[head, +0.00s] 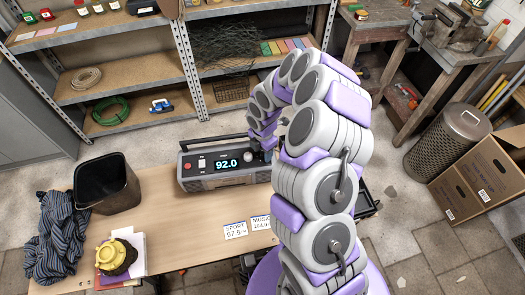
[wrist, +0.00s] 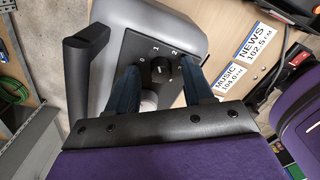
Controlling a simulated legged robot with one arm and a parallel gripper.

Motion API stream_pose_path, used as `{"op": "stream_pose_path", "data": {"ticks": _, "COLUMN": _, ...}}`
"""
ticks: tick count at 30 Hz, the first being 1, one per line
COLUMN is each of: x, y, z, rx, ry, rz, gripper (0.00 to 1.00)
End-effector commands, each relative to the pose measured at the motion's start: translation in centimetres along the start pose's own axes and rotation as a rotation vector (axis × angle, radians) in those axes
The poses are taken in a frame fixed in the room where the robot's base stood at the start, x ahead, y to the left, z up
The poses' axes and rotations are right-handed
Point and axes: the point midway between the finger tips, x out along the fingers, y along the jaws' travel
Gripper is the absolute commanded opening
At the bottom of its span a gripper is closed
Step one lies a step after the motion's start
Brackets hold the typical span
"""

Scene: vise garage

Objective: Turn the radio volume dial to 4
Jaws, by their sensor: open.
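The grey radio (head: 225,184) stands on the wooden table, its lit display reading 92.0. In the wrist view its black volume dial (wrist: 162,69) sits on a dark panel with 0, 1 and 2 visible around it. Any higher numbers are hidden, and I cannot tell which number the dial points to. My gripper (wrist: 159,74) is open, with its two blue fingers on either side of the dial. A gap shows between each finger and the dial. In the head view my arm reaches the radio's right end and hides the dial.
The radio's black handle (wrist: 85,45) rises left of my fingers in the wrist view. Shelves (head: 125,80) stand behind.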

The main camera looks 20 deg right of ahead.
Motion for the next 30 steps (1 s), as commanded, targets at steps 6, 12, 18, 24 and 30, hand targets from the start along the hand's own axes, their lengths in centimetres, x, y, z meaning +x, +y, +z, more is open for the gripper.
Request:
{"op": "stream_pose_path", "data": {"ticks": 6, "x": -0.03, "y": 0.04, "z": -0.04, "rx": 0.0, "ry": -0.001, "rz": 0.0, "gripper": 0.48}}
{"op": "stream_pose_path", "data": {"ticks": 12, "x": -0.03, "y": 0.05, "z": -0.05, "rx": 0.0, "ry": 0.0, "rz": 0.0, "gripper": 0.28}}
{"op": "stream_pose_path", "data": {"ticks": 18, "x": -0.04, "y": 0.07, "z": -0.06, "rx": 0.0, "ry": 0.0, "rz": 0.0, "gripper": 0.09}}
{"op": "stream_pose_path", "data": {"ticks": 24, "x": -0.05, "y": 0.1, "z": -0.06, "rx": 0.0, "ry": 0.0, "rz": 0.001, "gripper": 0.0}}
{"op": "stream_pose_path", "data": {"ticks": 30, "x": -0.1, "y": 0.11, "z": -0.05, "rx": 0.023, "ry": 0.0, "rz": 0.002, "gripper": 0.0}}
